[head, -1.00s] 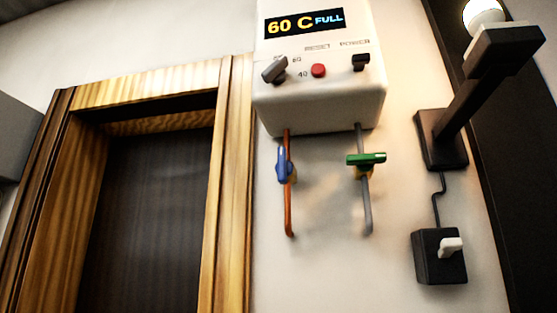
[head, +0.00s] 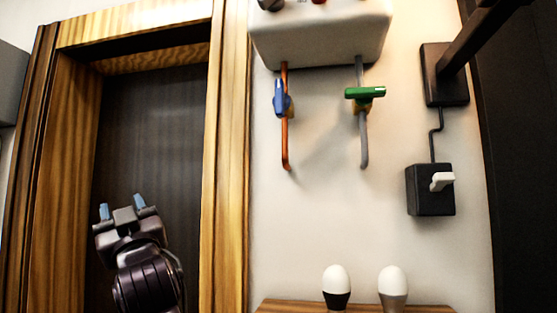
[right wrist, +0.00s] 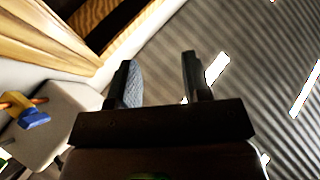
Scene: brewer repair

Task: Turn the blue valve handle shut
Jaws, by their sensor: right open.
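The blue valve handle (head: 281,98) sits on the copper pipe (head: 286,145) below the white heater box (head: 325,38). The handle stands upright, in line with the pipe. In the right wrist view the blue handle (right wrist: 34,118) shows at the left edge, beside the white box (right wrist: 65,120). My right gripper (head: 122,207) is raised in front of the dark doorway, left of and lower than the handle in the picture. Its fingers are apart and empty, also in the right wrist view (right wrist: 162,75). It does not touch the handle. My left gripper is not in view.
A green handle (head: 365,92) lies crosswise on the grey pipe (head: 363,140). A black lamp arm (head: 470,45) and a socket box (head: 430,190) are at right. Two bulbs (head: 336,285) (head: 393,287) stand on a wooden shelf (head: 280,306). A wooden door frame (head: 228,160) is at left.

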